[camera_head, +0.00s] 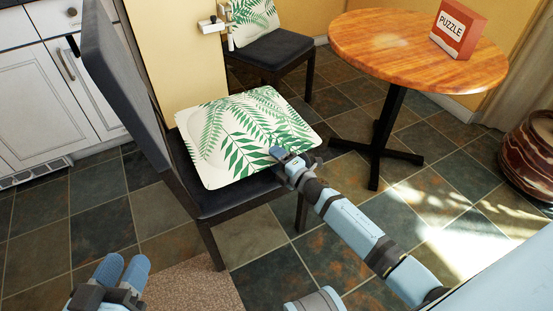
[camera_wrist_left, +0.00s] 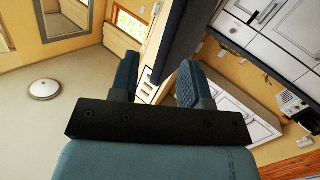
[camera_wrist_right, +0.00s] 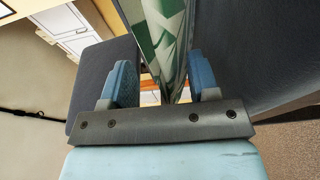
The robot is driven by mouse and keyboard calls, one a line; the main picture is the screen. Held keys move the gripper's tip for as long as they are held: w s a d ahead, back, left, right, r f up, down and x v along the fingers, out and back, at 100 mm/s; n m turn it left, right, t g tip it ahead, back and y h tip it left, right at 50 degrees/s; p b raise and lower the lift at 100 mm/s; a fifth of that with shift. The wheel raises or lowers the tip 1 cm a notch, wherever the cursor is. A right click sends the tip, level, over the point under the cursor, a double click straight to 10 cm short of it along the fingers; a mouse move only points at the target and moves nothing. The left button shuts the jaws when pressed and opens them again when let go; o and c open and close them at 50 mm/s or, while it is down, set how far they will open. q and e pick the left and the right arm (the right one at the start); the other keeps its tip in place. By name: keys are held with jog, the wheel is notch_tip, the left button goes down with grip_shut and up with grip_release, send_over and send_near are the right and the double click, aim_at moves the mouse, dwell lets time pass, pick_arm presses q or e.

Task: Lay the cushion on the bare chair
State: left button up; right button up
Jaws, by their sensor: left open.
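The white cushion with green leaves (camera_head: 235,125) lies over the dark seat of the near chair (camera_head: 225,199), its near right corner at the seat's front edge. I cannot tell whether it rests flat on the seat. My right gripper (camera_head: 283,158) is at that corner. In the right wrist view the cushion (camera_wrist_right: 163,35) runs between the two fingers (camera_wrist_right: 162,85), which stand apart with gaps beside it. My left gripper (camera_head: 122,270) is low at the front left, away from the cushion. In the left wrist view its fingers (camera_wrist_left: 158,85) are apart and empty.
A back chair (camera_head: 272,50) has a leaf-patterned piece (camera_head: 254,18) upright at its backrest. A round wooden table (camera_head: 390,45) holds a red puzzle box (camera_head: 458,30). White cabinets (camera_head: 40,95) stand left, a dark red pot (camera_head: 530,150) right.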

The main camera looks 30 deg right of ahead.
pick_arm(q)
jog(key=shift+r, duration=0.1)
pick_arm(e)
jog(key=shift+f, duration=0.1)
jog(key=shift+s, duration=0.2)
pick_arm(q)
jog(key=shift+t, duration=0.7)
notch_tip(320, 180, up, 4)
jog(key=p, duration=0.3)
jog(key=shift+a+r, duration=0.1)
jog(key=shift+r, duration=0.05)
pick_arm(e)
jog(key=v, duration=1.3)
jog(key=shift+s, duration=0.2)
jog(key=shift+s+d, duration=0.1)
jog(key=shift+d, duration=0.05)
